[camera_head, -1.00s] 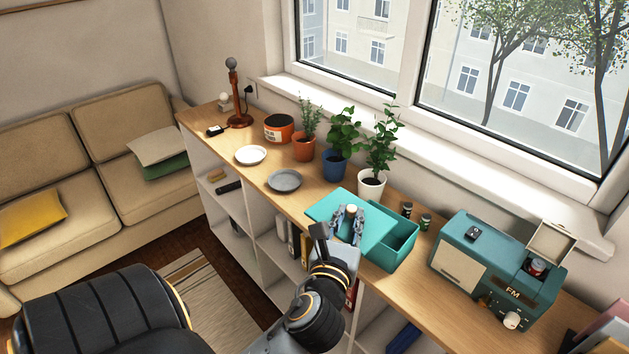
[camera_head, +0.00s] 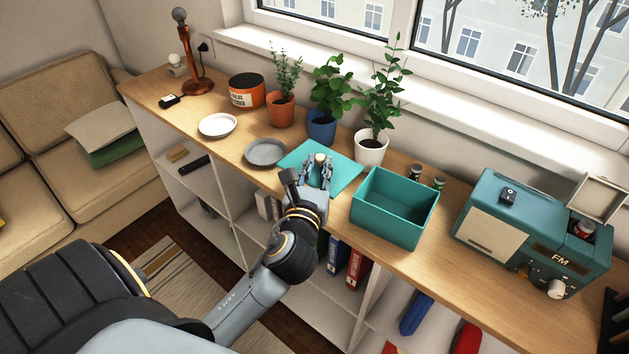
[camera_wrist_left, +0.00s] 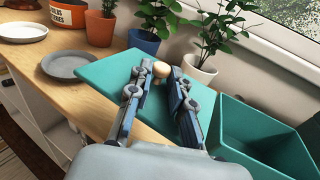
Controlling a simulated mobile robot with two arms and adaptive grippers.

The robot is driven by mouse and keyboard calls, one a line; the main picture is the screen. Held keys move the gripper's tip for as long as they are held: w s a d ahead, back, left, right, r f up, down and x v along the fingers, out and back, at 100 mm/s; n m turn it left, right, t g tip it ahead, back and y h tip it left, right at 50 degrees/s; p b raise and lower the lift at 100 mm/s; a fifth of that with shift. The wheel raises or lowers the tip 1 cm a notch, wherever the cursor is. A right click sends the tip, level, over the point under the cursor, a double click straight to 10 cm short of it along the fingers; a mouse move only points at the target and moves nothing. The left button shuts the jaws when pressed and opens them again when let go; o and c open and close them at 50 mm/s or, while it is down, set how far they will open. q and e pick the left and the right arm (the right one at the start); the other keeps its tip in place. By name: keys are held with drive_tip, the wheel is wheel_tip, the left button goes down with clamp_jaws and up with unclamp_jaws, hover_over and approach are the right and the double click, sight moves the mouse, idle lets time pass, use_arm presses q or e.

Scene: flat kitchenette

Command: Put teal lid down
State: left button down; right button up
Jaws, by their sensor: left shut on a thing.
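The teal lid (camera_head: 343,180) is a flat square panel with a round pale knob (camera_head: 320,158) at its middle. My left gripper (camera_head: 318,172) is shut on the knob. The lid is level, at or just above the wooden top, left of the teal box; I cannot tell whether it touches the wood. The left wrist view shows the lid (camera_wrist_left: 105,80) with the fingers (camera_wrist_left: 160,85) on either side of the knob. The teal box (camera_head: 393,208) stands open on the counter, apart from the lid. My right gripper is not in view.
A grey plate (camera_head: 265,152) lies close to the lid's left edge. A white potted plant (camera_head: 369,150) and a blue one (camera_head: 322,128) stand close behind. The teal radio (camera_head: 530,235) is at the right. The counter's front edge (camera_head: 290,210) runs below the lid.

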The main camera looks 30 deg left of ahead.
sight(316, 168)
use_arm(q)
drive_tip(key=f, duration=0.1)
drive_tip(key=w+a+f, duration=0.1)
drive_tip(key=f, duration=0.1)
drive_tip(key=shift+w+a+f, duration=0.1)
drive_tip(key=shift+w+a, duration=0.15)
drive_tip(key=shift+w, duration=0.05)
drive_tip(key=shift+w+a+f+b, duration=0.3)
drive_tip(key=shift+w+f, duration=0.05)
drive_tip(key=shift+f, duration=0.15)
drive_tip(key=f, duration=0.2)
drive_tip(key=f+b, duration=0.1)
drive_tip(key=shift+w+a+f, duration=0.25)
drive_tip(key=shift+f, duration=0.2)
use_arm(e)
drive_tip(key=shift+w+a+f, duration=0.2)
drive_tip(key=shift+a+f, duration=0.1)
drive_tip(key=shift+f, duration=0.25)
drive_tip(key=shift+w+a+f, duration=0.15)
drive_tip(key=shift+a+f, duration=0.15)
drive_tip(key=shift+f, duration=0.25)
use_arm(q)
drive_tip(key=shift+f, duration=0.1)
drive_tip(key=c, duration=1.2)
unclamp_jaws()
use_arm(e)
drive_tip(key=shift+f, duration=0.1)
